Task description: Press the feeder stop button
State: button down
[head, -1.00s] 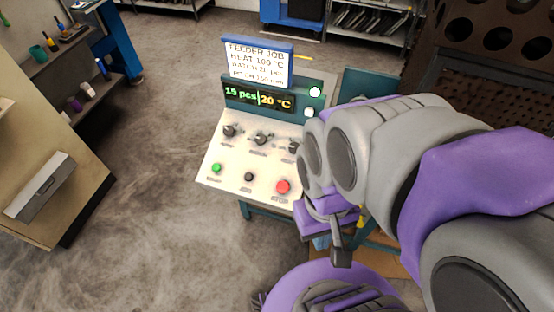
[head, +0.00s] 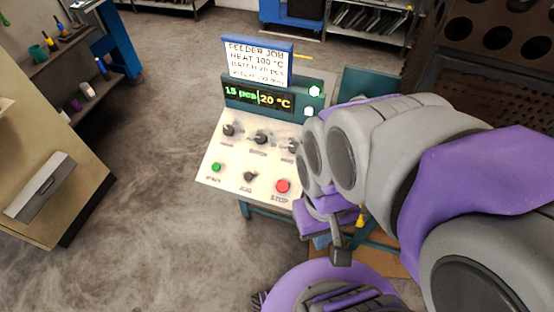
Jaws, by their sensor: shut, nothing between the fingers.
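The feeder control panel (head: 231,186) has a sloped cream face. The red stop button (head: 283,186) is at its lower right, with a STOP label under it. A black JOG button (head: 248,176) and a green button (head: 216,167) sit to its left. Three dark knobs, one of them this middle knob (head: 261,138), form the row above. The display (head: 257,99) reads 15 pcs and 20 °C. My gripper (head: 340,257) is shut and empty, pointing down, right of and below the red button in the picture, apart from it. My arm covers the panel's right edge.
A job card (head: 257,62) stands above the display. A tan cabinet (head: 30,170) with a grey handle is at the left. A dark perforated rack (head: 480,70) rises behind my arm. The floor (head: 150,150) between cabinet and panel is clear.

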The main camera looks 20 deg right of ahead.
aim_at(282, 186)
jog(key=z, duration=2.2)
jog(key=k+j, duration=0.1)
jog(key=k, duration=1.3)
